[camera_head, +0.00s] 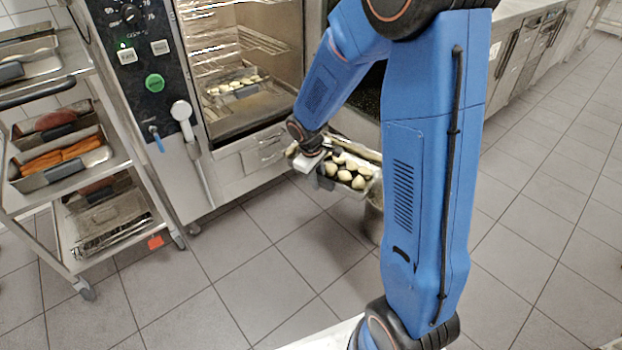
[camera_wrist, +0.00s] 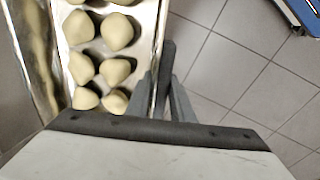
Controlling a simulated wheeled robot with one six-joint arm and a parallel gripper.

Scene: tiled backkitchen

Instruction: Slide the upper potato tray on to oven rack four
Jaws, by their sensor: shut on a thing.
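A metal tray of potatoes (camera_head: 368,171) hangs in front of the oven, to the right of the open cavity. My gripper (camera_head: 326,168) is at its left end in the head view, partly hidden by my wrist. In the wrist view the tray (camera_wrist: 151,45) shows two rows of potatoes, and my gripper (camera_wrist: 160,95) is shut on its rim. The oven (camera_head: 245,60) is open, with wire racks (camera_head: 262,40) inside. Another potato tray (camera_head: 232,88) sits low in the cavity. I cannot tell which rack is number four.
A trolley (camera_head: 110,160) at the left holds trays of carrots and other food. A steel container (camera_head: 373,222) is below the held tray. The tiled floor (camera_head: 240,260) in front is clear.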

